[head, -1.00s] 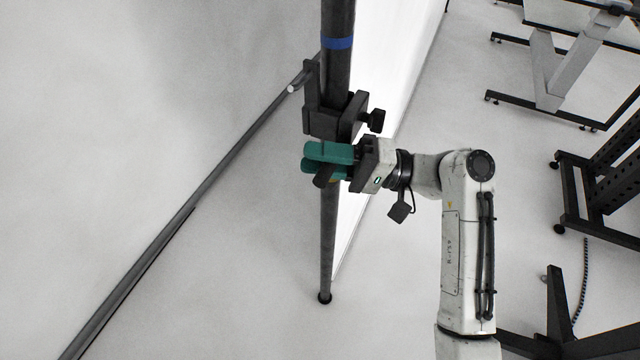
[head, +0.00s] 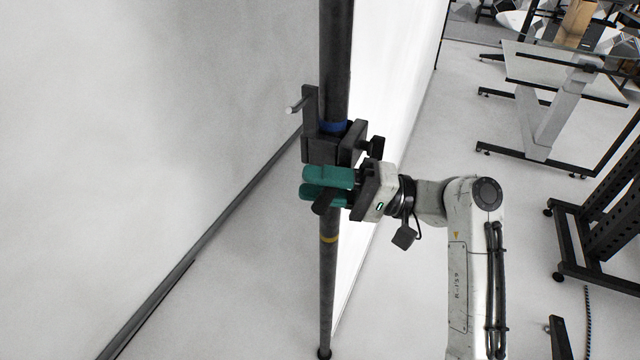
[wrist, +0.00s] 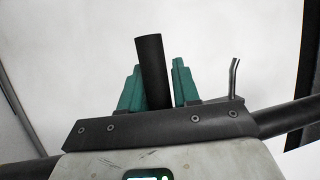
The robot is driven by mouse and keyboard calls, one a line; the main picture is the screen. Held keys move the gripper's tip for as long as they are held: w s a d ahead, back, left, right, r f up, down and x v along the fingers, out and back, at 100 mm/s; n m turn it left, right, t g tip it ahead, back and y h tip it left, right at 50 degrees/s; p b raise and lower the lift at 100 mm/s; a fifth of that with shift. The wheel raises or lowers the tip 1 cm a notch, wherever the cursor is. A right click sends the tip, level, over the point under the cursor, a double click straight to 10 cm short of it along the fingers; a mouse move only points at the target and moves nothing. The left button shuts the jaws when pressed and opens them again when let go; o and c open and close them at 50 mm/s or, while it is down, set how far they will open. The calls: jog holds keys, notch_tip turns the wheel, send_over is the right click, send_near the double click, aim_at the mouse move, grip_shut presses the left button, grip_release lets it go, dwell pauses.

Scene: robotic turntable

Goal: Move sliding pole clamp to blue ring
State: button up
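The sliding pole clamp (head: 322,148) is a dark block with a side knob and an upright bracket on the dark upright pole (head: 336,60). The blue ring (head: 333,126) circles the pole right at the clamp's top edge, partly hidden by the bracket. My gripper (head: 322,182) is just below the clamp, its teal fingers crossing in front of the pole. In the wrist view, a dark cylinder (wrist: 152,75) stands between the fingers, close to both. I cannot tell whether they press on it, or whether it belongs to the clamp.
A yellow ring (head: 330,239) is on the pole below my gripper. A pale wall (head: 180,100) stands behind at left, with a dark rail (head: 215,230) along its foot. Wheeled frames and a table (head: 560,75) are at the right, with bare floor between.

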jog(key=shift+o, duration=1.4)
jog(key=shift+f, duration=0.1)
jog(key=d+f+b, duration=0.2)
jog(key=d+b, duration=0.1)
jog(key=d, duration=0.7)
jog(key=shift+w+d, duration=0.25)
jog(key=shift+d, duration=0.05)
